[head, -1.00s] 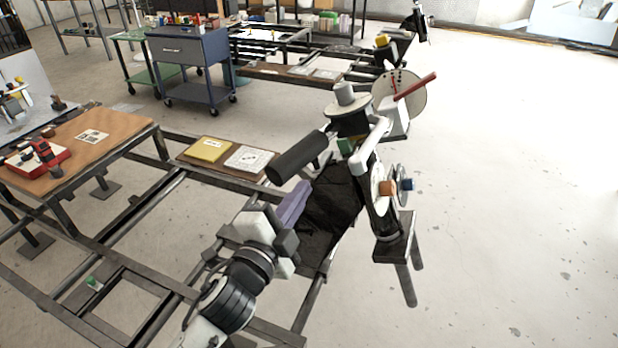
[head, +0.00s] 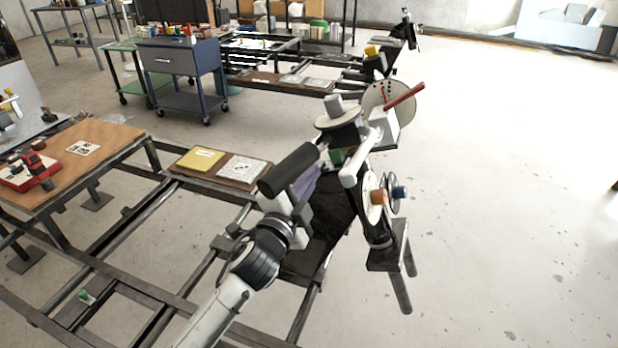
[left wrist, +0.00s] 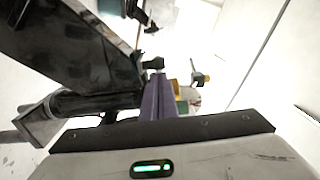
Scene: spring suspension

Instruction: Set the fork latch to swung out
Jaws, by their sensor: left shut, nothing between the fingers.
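The station (head: 345,200) stands right of centre in the head view, a dark frame with a black cylinder, white parts and dials. I cannot tell for sure which part is the fork latch. My left gripper (head: 310,182) has purple fingers, partly hidden by the black cylinder (head: 289,170). In the left wrist view its fingers (left wrist: 157,95) are together and empty. A small dark part (left wrist: 153,64) shows just beyond the fingertips; contact cannot be told. A yellow-ended part (left wrist: 199,77) lies to their right. My right gripper is not in view.
A white dial with a red lever (head: 404,95) stands at the station's far end. An orange knob (head: 378,197) and a blue knob (head: 400,192) are on its right side. A board with a yellow plate (head: 201,160) lies to the left. The floor to the right is mostly open.

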